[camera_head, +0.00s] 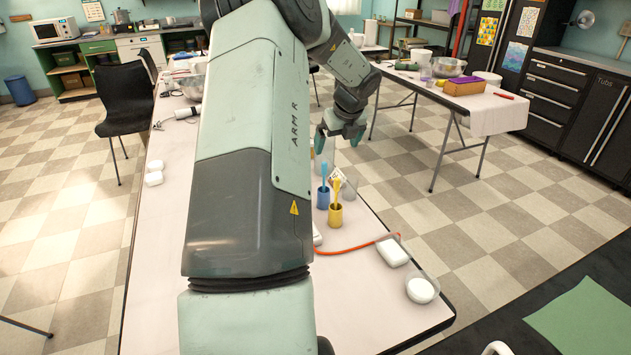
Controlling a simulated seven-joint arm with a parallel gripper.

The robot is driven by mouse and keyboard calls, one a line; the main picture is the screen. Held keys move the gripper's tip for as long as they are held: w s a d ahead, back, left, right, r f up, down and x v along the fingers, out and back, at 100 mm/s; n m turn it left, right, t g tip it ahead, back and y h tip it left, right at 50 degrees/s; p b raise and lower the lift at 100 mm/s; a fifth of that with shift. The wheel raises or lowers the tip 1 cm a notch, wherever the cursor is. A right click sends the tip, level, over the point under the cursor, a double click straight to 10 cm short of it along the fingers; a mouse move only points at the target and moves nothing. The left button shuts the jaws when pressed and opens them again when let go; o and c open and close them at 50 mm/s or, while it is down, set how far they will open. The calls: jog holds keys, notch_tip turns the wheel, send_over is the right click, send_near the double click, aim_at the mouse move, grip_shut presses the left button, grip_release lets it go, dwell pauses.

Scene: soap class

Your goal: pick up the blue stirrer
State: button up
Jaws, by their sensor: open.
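The blue stirrer (324,172) stands upright in a blue cup (323,200) near the right edge of the long table. A yellow stirrer (337,188) stands in a yellow cup (335,218) just in front of it. My gripper (339,142) is open and empty. In the picture it is above and slightly right of the blue stirrer, apart from it, with its fingers pointing down. The lower part of the blue stirrer is hidden inside its cup.
My arm covers much of the long table (150,260). A clear container stands right behind the cups. A red cord (360,247), a white block (392,252) and a round white dish (421,290) lie nearer the front. White pieces (154,173) lie at left.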

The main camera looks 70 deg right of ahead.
jog(key=x, duration=0.9)
jog(key=shift+f, duration=0.35)
jog(key=shift+w+r, duration=0.1)
jog(key=shift+w, duration=0.05)
jog(key=v, duration=1)
